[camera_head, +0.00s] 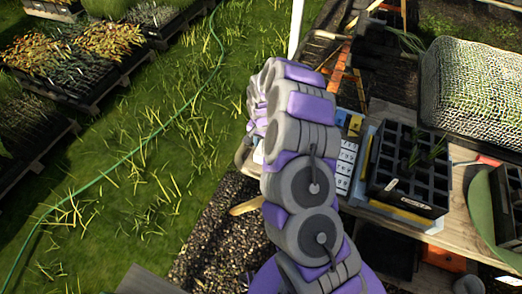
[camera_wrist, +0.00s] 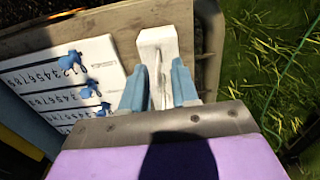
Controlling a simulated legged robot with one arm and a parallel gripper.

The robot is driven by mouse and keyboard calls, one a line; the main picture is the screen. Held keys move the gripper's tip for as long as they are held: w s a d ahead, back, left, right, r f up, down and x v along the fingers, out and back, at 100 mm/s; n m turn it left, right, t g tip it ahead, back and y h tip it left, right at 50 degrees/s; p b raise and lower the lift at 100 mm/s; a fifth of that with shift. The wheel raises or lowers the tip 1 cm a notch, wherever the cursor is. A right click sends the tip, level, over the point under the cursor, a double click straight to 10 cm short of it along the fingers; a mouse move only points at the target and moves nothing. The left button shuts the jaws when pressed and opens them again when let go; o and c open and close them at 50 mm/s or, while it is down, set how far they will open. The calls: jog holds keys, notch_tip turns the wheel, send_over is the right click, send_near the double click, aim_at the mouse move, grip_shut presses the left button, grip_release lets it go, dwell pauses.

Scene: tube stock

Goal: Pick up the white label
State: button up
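The white label (camera_wrist: 157,42) shows in the wrist view near the top edge of a wooden surface, with a wide head and a narrow stem running down toward me. My gripper (camera_wrist: 160,68) has its two blue-grey fingers on either side of the stem. The fingers stand apart and look open; I cannot see clear contact with the label. In the head view my grey and purple arm hides the gripper and most of that spot.
A white number board (camera_wrist: 62,75) with blue clips lies left of my gripper; it also shows in the head view (camera_head: 345,167). A black cell tray (camera_head: 410,165) with seedlings stands on the bench to the right. Grass (camera_head: 150,160) lies beyond the bench edge.

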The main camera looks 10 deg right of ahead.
jog(key=shift+d, duration=0.2)
jog(key=c, duration=0.4)
grip_shut()
jog(key=shift+a, duration=0.2)
jog(key=shift+d+r, duration=0.1)
